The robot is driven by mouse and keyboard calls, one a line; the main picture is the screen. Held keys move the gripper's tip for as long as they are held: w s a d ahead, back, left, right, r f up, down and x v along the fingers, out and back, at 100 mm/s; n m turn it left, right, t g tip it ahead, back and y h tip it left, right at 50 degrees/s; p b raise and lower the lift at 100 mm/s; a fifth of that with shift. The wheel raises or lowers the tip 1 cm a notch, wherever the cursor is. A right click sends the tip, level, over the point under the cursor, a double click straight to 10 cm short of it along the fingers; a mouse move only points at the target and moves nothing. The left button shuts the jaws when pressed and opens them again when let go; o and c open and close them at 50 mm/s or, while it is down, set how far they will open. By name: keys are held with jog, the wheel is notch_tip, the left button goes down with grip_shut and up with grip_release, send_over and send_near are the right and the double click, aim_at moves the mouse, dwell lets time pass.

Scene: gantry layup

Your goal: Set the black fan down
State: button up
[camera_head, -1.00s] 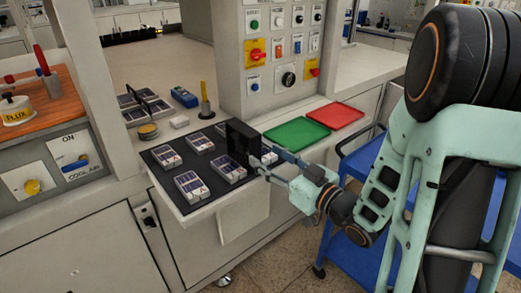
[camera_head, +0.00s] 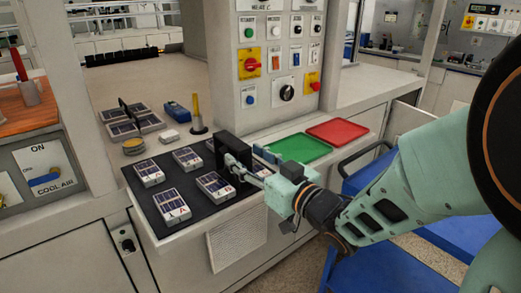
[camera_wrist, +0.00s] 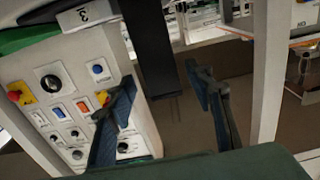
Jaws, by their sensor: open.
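The black fan (camera_head: 233,149) is a dark, square, upright block at the right part of the black mat (camera_head: 186,221), among the small white boxes with dark panelled tops. My gripper (camera_head: 243,168) is at its right side, reaching in from the right. In the wrist view my gripper (camera_wrist: 162,95) has its two fingers spread apart. A dark upright slab, which looks like the fan seen edge-on (camera_wrist: 150,45), shows between and beyond the fingertips. I cannot tell whether a finger touches it. The fan's underside is hidden in the head view.
Several boxes, such as a front one (camera_head: 171,206), stand on the mat close to the fan. A green tray (camera_head: 300,148) and a red tray (camera_head: 338,130) lie to the right. The control panel column (camera_head: 272,60) rises behind. A blue cart (camera_head: 385,265) stands below my arm.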

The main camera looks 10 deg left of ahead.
aim_at(232, 144)
jog(key=x, duration=0.6)
jog(key=shift+a+r, duration=0.25)
jog(key=shift+r, duration=0.05)
jog(key=shift+c, duration=0.3)
jog(key=shift+r, duration=0.1)
grip_shut()
